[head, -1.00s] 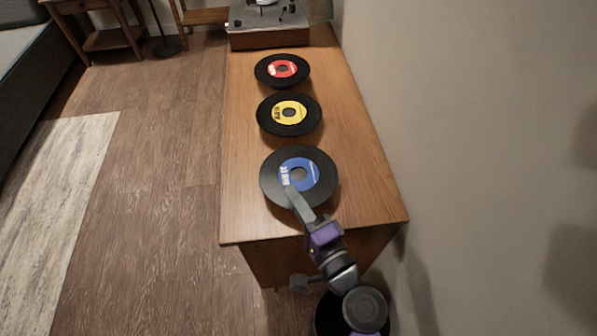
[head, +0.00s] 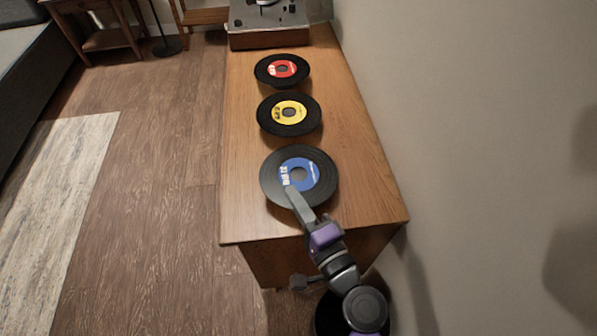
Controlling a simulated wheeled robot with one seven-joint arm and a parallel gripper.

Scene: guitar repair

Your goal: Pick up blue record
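The blue record (head: 322,165) is a black disc with a blue label and a dark centre hole. It is at the near end of the wooden cabinet top, in the head view. My gripper (head: 292,192) reaches in from the lower right, with its grey tip over the near-left part of the blue label. From this angle I see one finger outline only, so I cannot tell whether the fingers are open or shut, or whether they touch the record.
A yellow-label record (head: 289,114) and a red-label record (head: 282,70) lie farther back in a row. A turntable (head: 268,25) stands at the far end of the cabinet (head: 360,170). A wall (head: 470,150) runs along the right; open floor (head: 170,200) is at left.

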